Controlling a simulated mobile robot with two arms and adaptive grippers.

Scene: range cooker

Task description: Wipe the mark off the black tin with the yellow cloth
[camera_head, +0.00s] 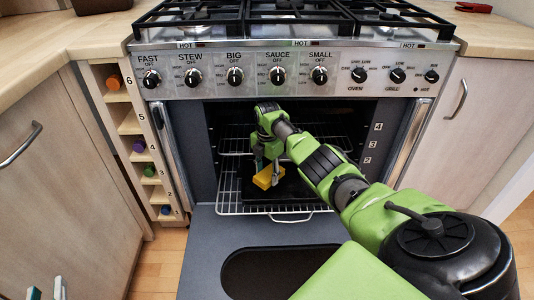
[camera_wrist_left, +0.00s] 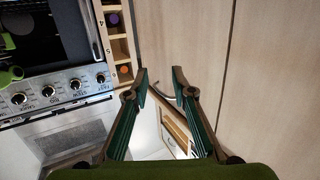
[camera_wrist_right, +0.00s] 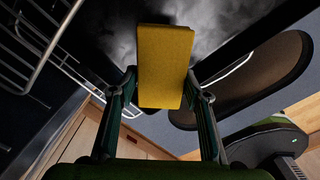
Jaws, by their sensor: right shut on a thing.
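The black tin (camera_head: 292,188) sits on the pulled-out wire rack of the open oven. My right gripper (camera_head: 264,165) is inside the oven opening, shut on the yellow cloth (camera_head: 268,177), over the left part of the tin. In the right wrist view the cloth (camera_wrist_right: 166,65) is between the fingers. A pale grey, smoky mark (camera_wrist_right: 208,22) shows on the tin's dark surface on both sides of the cloth. I cannot tell whether the cloth touches the tin. My left gripper (camera_head: 47,289) is open and empty at the lower left, also seen in the left wrist view (camera_wrist_left: 160,80).
The wire rack (camera_head: 229,195) juts out over the lowered oven door (camera_head: 205,245). Oven side walls and the control panel (camera_head: 215,76) close in around my right arm. A narrow spice rack (camera_head: 130,122) and a cupboard door (camera_head: 60,190) stand on the left.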

